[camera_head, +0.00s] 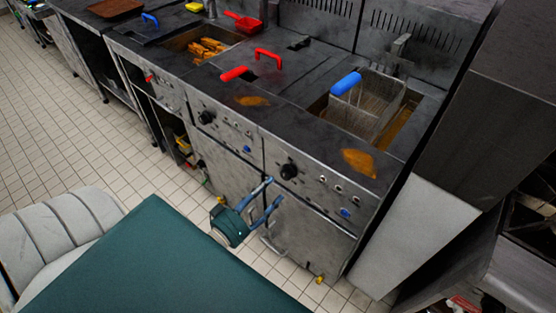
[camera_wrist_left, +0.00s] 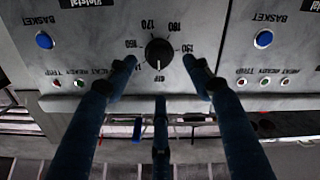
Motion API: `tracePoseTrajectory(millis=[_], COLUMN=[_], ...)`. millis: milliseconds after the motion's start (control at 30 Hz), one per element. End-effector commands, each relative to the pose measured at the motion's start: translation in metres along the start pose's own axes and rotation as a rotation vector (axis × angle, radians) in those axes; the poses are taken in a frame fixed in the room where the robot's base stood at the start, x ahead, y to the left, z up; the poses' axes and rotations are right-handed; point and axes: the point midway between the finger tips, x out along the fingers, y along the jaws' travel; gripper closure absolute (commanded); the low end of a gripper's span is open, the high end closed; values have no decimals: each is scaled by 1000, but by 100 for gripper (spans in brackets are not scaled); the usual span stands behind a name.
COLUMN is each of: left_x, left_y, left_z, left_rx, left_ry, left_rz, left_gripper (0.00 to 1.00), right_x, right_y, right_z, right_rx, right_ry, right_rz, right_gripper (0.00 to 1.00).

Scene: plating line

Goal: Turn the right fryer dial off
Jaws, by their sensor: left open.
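The right fryer dial (camera_head: 289,171) is a round black knob on the grey front panel. In the left wrist view the dial (camera_wrist_left: 159,52) shows upside down, with temperature numbers around it. The OFF label lies just below it in that picture. A small pale mark shows on the dial's side towards OFF; its exact setting is hard to read. My left gripper (camera_head: 275,189) is open in front of the panel, just below the dial. In the wrist view its fingers (camera_wrist_left: 160,68) stand on either side of the dial, apart from it. My right gripper is not in view.
A left dial (camera_head: 207,117) and blue buttons (camera_head: 345,212) sit on the same panel. A fryer basket (camera_head: 372,105) with a blue handle stands above the right dial. Fries (camera_head: 207,48) lie in the far basin. Tiled floor (camera_head: 60,115) is open at left.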

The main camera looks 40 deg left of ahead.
Motion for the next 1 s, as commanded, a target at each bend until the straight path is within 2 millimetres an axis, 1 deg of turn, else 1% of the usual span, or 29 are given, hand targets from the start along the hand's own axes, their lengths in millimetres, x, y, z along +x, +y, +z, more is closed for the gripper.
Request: tracePoseTrajectory(millis=[33,100,200,300,433,900,967,1000], left_x=[-11,-23,-36,-43,-46,-46,-46,-47], left_y=[0,0,0,0,0,0,-1,-4], left_z=[0,0,0,-1,-2,-1,1,6], left_rx=[0,0,0,0,0,0,2,7], left_ry=[-2,-2,0,2,3,2,-3,-13], left_rz=[0,0,0,2,2,2,-2,-11], left_gripper=[49,49,49,49,49,49,49,49], right_x=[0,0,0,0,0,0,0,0], right_y=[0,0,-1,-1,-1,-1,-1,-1], right_z=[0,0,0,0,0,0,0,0], right_rx=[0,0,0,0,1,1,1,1], right_ry=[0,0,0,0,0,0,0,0], right_rz=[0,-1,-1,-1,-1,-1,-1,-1], right_gripper=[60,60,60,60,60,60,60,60])
